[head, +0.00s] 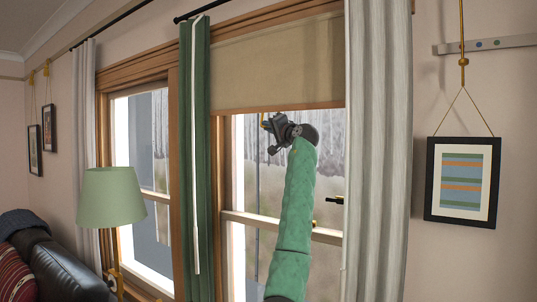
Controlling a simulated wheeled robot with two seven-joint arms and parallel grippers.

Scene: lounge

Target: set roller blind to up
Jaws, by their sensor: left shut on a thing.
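The tan roller blind (280,65) hangs over the upper part of the right window, its bottom edge roughly level and the glass below it uncovered. My left gripper (268,124) is just under that bottom edge, at the end of my green-sleeved arm. It is shut on a small yellowish piece at the blind's lower edge, which looks like the blind's pull. The fingers hide most of this piece. My right gripper is not in view.
A green curtain (196,150) hangs left of the blind and a pale curtain (378,150) right of it. A green-shaded lamp (111,197) and a dark sofa (62,268) stand at lower left. A framed striped picture (462,182) hangs at right.

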